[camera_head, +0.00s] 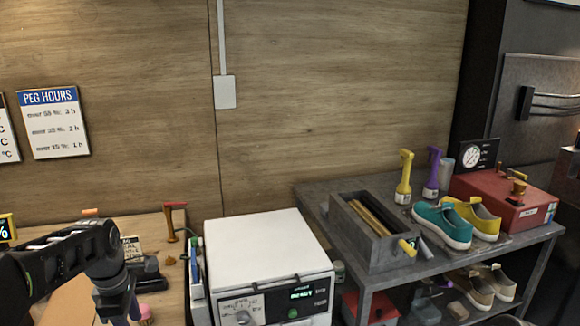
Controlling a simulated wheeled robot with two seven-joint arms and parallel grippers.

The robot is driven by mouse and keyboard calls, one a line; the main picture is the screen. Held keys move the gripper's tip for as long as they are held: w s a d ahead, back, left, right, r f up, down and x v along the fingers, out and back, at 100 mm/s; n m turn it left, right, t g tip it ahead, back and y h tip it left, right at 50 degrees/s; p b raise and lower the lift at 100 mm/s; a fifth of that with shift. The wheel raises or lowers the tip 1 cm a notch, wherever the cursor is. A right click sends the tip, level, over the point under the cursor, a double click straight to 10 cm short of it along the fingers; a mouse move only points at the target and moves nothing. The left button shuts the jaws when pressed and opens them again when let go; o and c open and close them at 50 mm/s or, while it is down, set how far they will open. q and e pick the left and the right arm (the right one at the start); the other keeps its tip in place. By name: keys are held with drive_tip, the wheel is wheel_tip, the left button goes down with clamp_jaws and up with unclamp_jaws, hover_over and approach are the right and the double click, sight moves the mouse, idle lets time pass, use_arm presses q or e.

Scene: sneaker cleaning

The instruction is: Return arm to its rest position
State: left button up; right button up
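My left arm comes in from the left edge over the wooden table and bends down at its wrist. My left gripper (122,308) hangs at the bottom of the view, partly cut off by the lower edge. Its fingertips do not show clearly, so I cannot tell whether it is open or shut. My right gripper is not in view.
A white machine (265,245) stands right of the wooden table (145,225). A grey metal bench (318,190) holds a grey open box (375,250), a teal sneaker (440,227), a yellow sneaker (483,222) and a red box (520,206). More shoes (478,290) sit below.

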use_arm(q)
drive_tip(key=w+d+f+m+t+h, duration=0.1)
drive_tip(key=w+d+f+m+t, duration=0.2)
drive_tip(key=w+d+f+m, duration=0.35)
drive_tip(key=s+d+f+m+h, duration=0.1)
drive_tip(key=s+d+f+m, duration=0.2)
drive_tip(key=d+f+m, duration=0.4)
drive_tip(key=s+d+f+m, duration=0.25)
drive_tip(key=d+f, duration=0.25)
drive_tip(key=f, duration=0.4)
drive_tip(key=s+d+f+m+g, duration=0.1)
drive_tip(key=s+d+f, duration=0.2)
drive_tip(key=s, duration=0.5)
drive_tip(key=s+d+f+m+g+h, duration=0.1)
drive_tip(key=s+d+f, duration=0.3)
drive_tip(key=s, duration=0.4)
drive_tip(key=s+d+f+m+g+h, duration=0.1)
drive_tip(key=s+d+f, duration=0.3)
drive_tip(key=s, duration=0.5)
drive_tip(key=shift+f+g, duration=0.3)
drive_tip(key=shift+f, duration=0.4)
drive_tip(key=shift+s, duration=0.1)
